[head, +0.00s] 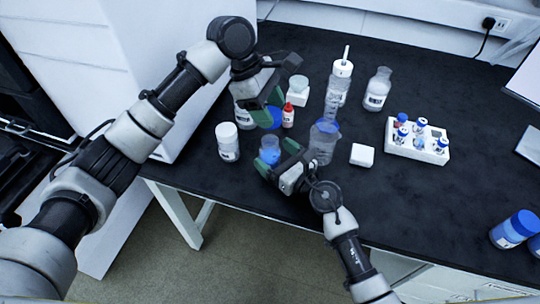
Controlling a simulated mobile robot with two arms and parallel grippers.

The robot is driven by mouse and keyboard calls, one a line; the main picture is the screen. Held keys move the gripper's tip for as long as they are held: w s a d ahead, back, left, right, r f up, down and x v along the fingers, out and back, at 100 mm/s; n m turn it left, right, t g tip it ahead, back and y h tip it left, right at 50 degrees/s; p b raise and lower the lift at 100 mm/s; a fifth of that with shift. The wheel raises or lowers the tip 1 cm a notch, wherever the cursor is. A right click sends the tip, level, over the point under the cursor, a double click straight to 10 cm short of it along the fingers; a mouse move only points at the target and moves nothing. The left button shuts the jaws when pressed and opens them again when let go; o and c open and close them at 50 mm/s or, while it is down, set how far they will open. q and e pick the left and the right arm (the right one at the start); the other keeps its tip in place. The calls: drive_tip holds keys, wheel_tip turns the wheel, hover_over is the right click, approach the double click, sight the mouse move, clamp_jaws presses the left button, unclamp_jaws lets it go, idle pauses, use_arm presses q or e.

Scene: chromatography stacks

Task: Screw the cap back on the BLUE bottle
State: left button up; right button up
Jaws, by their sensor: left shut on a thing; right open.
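My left gripper (268,103) is shut on a blue cap (268,118). It holds the cap above and behind a small bottle with blue contents, the blue bottle (268,152). The bottle looks upright on the black bench, and its top shows no cap. The fingers partly hide the bottle's lower part.
A white-capped jar (228,142) stands left of the bottle, and a red-capped dropper bottle (288,115) behind. A clear bottle (324,142) is close right of my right gripper. Farther right are a white block (362,155) and a vial rack (433,156).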

drive_tip(key=shift+x, duration=1.15)
drive_tip(key=shift+c, duration=0.4)
drive_tip(key=c, duration=1.3)
use_arm(q)
hover_over(276, 145)
drive_tip(key=w+a, duration=0.2)
drive_tip(key=shift+s+d+f, duration=0.15)
drive_tip(key=shift+f, duration=1.1)
drive_tip(key=shift+s+d+f, duration=0.1)
drive_tip(key=shift+f, duration=1.15)
drive_tip(key=shift+f, duration=0.1)
drive_tip(key=shift+f, duration=0.8)
drive_tip(key=shift+f, duration=0.55)
